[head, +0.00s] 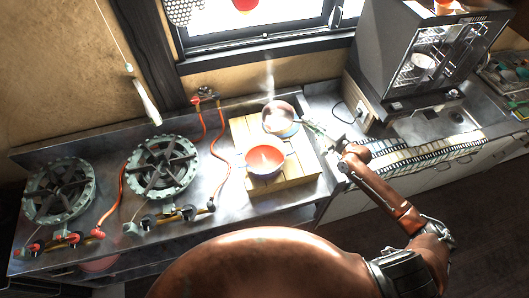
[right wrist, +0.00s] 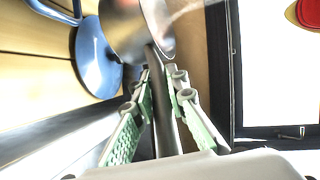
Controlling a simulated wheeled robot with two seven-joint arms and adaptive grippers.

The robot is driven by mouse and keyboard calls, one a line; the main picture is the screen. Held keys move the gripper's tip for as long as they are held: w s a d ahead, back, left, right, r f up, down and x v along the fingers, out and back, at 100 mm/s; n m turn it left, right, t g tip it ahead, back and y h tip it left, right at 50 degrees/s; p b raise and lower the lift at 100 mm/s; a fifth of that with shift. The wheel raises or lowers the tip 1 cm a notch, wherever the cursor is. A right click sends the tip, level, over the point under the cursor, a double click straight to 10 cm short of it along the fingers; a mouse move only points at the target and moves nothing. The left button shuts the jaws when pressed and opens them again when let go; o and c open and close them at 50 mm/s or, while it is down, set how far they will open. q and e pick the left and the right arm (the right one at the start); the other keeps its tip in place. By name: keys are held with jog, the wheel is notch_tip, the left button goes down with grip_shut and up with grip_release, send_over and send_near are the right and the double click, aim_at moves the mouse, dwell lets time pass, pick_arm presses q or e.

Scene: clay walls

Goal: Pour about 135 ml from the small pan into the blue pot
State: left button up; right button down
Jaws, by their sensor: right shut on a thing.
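The small pan (head: 279,116) is steel-coloured and sits at the back of the wooden board in the head view. My right gripper (head: 312,127) reaches it from the right and is shut on its handle. In the right wrist view the gripper (right wrist: 160,78) closes around the dark handle, with the shiny pan (right wrist: 125,32) beyond the fingertips. A blue rounded surface (right wrist: 95,65) shows beside the pan in the right wrist view. The pan's liquid level is not clear. My left gripper is not in view.
The wooden board (head: 300,172) lies on the steel counter. Two gas burners (head: 163,168) (head: 59,191) with orange hoses stand to the left. A glass-fronted appliance (head: 425,55) and a sink (head: 445,120) are at the right. A window is behind the board.

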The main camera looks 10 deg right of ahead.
jog(key=shift+w+d+f+m+g+b, duration=0.4)
jog(key=shift+w+m, duration=0.1)
jog(key=shift+w, duration=0.1)
jog(key=shift+w+d+f+m+g+b, duration=0.25)
jog(key=shift+w+d+f+m+g, duration=0.1)
jog(key=shift+w+m, duration=0.2)
dwell(2.1)
